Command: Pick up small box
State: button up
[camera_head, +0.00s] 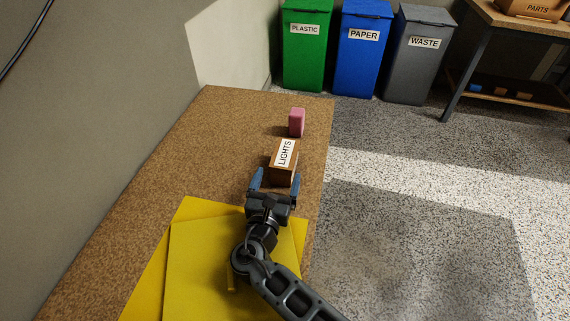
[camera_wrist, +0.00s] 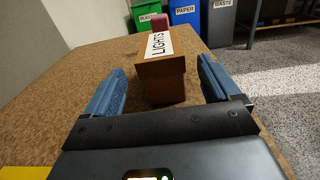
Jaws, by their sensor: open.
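The small brown box (camera_head: 285,161) with a white LIGHTS label on top sits on the brown speckled table (camera_head: 180,140), near its right side. My gripper (camera_head: 273,179) is open at the near end of the box. In the wrist view the box (camera_wrist: 163,81) stands between the two blue fingers of my gripper (camera_wrist: 163,86), with a gap on each side. The fingers do not appear to touch it.
A pink object (camera_head: 297,122) stands just behind the box. Yellow sheets (camera_head: 200,260) lie on the near part of the table. Green (camera_head: 305,50), blue (camera_head: 361,55) and grey (camera_head: 415,60) bins stand beyond. The table's left part is clear.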

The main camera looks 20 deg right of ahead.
aim_at(280, 170)
jog(key=x, duration=0.6)
jog(key=shift+w+d+b, duration=0.15)
jog(key=shift+b, duration=0.25)
jog(key=shift+c, duration=0.2)
jog(key=c, duration=1.2)
jog(key=shift+o, duration=0.2)
jog(key=shift+r, duration=0.1)
